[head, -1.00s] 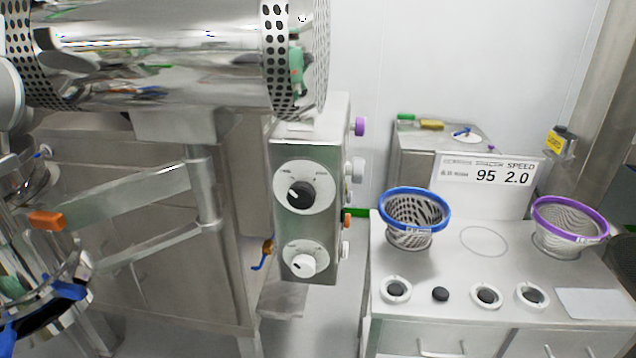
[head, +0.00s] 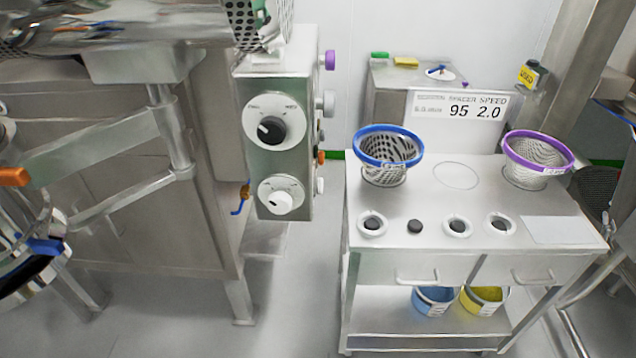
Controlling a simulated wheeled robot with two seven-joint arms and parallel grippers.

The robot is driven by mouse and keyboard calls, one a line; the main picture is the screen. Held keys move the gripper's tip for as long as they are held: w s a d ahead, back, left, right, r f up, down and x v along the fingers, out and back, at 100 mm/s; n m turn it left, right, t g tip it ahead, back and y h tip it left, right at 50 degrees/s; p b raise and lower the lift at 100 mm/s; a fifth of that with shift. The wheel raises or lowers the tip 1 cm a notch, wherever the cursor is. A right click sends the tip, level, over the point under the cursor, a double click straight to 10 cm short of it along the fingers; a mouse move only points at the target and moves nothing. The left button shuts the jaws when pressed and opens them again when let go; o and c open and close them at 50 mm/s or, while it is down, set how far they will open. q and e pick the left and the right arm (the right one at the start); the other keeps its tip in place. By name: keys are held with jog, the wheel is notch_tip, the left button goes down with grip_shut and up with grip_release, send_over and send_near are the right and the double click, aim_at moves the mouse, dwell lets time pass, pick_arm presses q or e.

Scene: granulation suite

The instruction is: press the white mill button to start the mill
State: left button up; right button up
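A steel control box (head: 301,165) stands left of centre in the head view. Its front has a dial with a black knob (head: 270,130) and a lower dial with a white knob (head: 281,202). Small buttons stick out from its right side, seen edge-on. A purple one (head: 330,60) is at the top, a pale grey one (head: 328,103) below it, then an orange one (head: 320,157), and a white one (head: 320,186) at the bottom. No label shows, so I cannot tell which is the mill button. Neither of my grippers is in view.
A steel trolley (head: 433,213) stands right of the box, with a blue-rimmed screen basket (head: 388,156) and a purple-rimmed one (head: 537,160) on top. A steel mill body (head: 120,30) fills the upper left. Bare floor lies between the cabinet and trolley.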

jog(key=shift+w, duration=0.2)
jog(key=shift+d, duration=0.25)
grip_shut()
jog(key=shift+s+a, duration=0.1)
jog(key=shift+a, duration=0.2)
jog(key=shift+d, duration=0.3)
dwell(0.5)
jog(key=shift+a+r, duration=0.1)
